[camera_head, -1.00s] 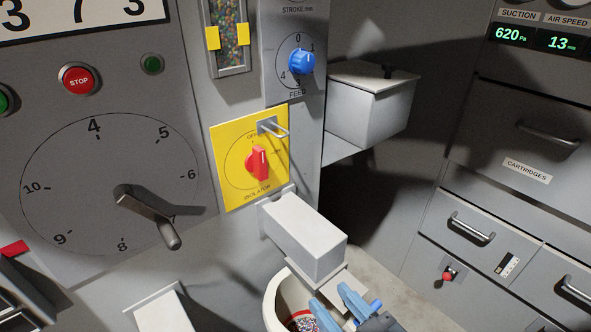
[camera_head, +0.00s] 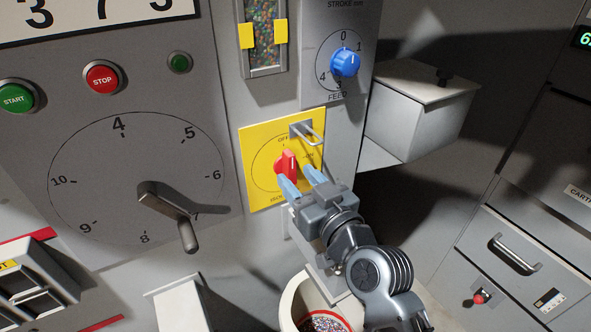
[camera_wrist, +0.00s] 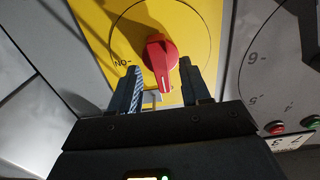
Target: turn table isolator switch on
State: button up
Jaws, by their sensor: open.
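The isolator switch is a red knob (camera_head: 287,165) on a yellow plate (camera_head: 254,142) on the machine's front. OFF is printed at the dial's top, and the knob's white line points up, near OFF. In the wrist view the red knob (camera_wrist: 158,55) stands between and just beyond the fingertips, and ON shows on the dial's left. My gripper (camera_head: 300,183) is open, with its blue fingertips just below the knob. In the wrist view my gripper (camera_wrist: 162,80) has a finger on each side of the knob; whether they touch it I cannot tell.
A metal hasp loop (camera_head: 307,133) sticks out at the plate's upper right, close above the knob. A blue feed knob (camera_head: 344,62) is higher up. A grey box (camera_head: 418,115) juts out at right. A crank handle (camera_head: 172,215) sticks out at left. A round bin (camera_head: 292,300) stands below.

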jog(key=shift+x, duration=1.2)
grip_shut()
